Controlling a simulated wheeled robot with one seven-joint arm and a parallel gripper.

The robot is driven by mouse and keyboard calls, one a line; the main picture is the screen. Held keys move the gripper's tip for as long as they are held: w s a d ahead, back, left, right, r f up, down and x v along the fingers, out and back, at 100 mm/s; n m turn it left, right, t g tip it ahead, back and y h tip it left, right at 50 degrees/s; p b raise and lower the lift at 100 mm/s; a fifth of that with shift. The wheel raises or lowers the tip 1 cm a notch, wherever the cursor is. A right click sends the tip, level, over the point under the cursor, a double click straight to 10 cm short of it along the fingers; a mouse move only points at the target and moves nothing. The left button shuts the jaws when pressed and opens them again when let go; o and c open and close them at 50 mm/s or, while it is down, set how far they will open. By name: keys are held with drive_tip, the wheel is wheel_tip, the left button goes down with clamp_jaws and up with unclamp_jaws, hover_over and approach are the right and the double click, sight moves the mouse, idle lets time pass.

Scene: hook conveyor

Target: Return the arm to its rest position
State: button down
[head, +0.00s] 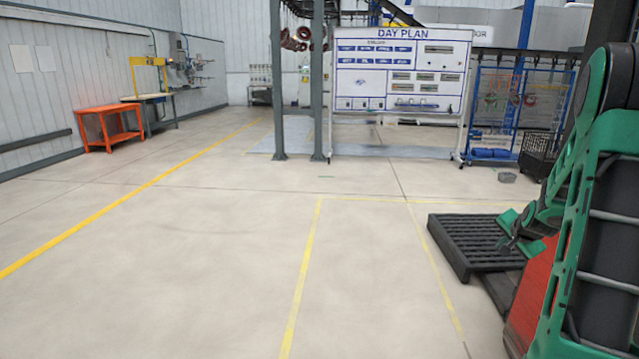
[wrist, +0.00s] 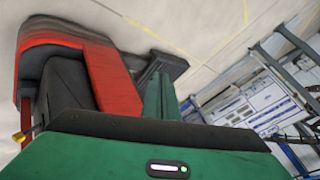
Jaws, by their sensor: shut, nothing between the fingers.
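My green and black arm stands folded at the right edge of the head view. The wrist view is tilted and shows my own green and red body parts close up. No object is held in either view.
A whiteboard marked DAY PLAN (head: 400,72) stands at the back, beside grey posts (head: 318,80). A blue rack (head: 513,110) and a dark crate (head: 538,157) are to its right. An orange table (head: 108,125) is far left. The floor (head: 200,260) ahead is clear.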

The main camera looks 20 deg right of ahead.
drive_tip(key=s+a+r+n+g+y, duration=0.1)
drive_tip(key=s+a+r+n+g, duration=0.1)
drive_tip(key=s+a, duration=0.5)
drive_tip(key=s+a+r+n+g+y, duration=0.1)
drive_tip(key=s+a+r+n, duration=0.2)
drive_tip(key=a, duration=0.7)
drive_tip(key=s+a+r+n+g+y, duration=0.1)
drive_tip(key=s+a+n+g+y, duration=0.2)
drive_tip(key=s+a, duration=1.4)
drive_tip(key=s+n+g, duration=0.1)
drive_tip(key=s+n, duration=0.1)
drive_tip(key=s, duration=0.2)
drive_tip(key=shift+s+a+g, duration=0.25)
drive_tip(key=shift+g, duration=0.15)
drive_tip(key=shift+s, duration=0.1)
